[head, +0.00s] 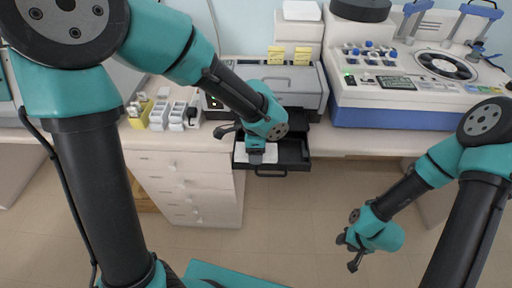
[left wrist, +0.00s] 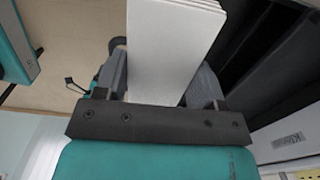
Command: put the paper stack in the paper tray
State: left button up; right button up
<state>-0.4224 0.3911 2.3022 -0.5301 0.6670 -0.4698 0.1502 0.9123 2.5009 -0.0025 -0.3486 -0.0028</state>
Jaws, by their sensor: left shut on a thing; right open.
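The white paper stack (left wrist: 172,50) is between the fingers of my left gripper (left wrist: 160,88), which is shut on it. In the head view the stack (head: 268,153) shows as a white patch partly hidden by my left gripper (head: 257,156). It is over the left part of the black paper tray (head: 293,152), which is pulled out from the grey printer. I cannot tell whether the stack touches the tray floor. In the left wrist view dark tray walls (left wrist: 262,60) show at the right of the stack. My right gripper (head: 350,252) is open and empty over the floor at the right.
The grey printer (head: 305,88) stands on the counter behind the tray. A large white and blue machine (head: 400,115) is to its right. Small white and yellow holders (head: 160,115) stand left of it. White drawers (head: 190,185) are below the counter.

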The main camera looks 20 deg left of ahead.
pick_arm(q)
jog(key=shift+w+a+f, duration=0.1)
jog(key=shift+w+a, duration=0.1)
jog(key=shift+w, duration=0.5)
jog(key=shift+w+a, duration=0.2)
jog(key=shift+w, duration=0.45)
jog(key=shift+w+a, duration=0.15)
jog(key=shift+w, duration=0.35)
jog(key=shift+s+f, duration=0.1)
jog(key=shift+f, duration=1.7)
jog(key=shift+f, duration=0.15)
jog(key=o, duration=0.7)
notch_tip(320, 180, up, 12)
jog(key=shift+r, duration=0.2)
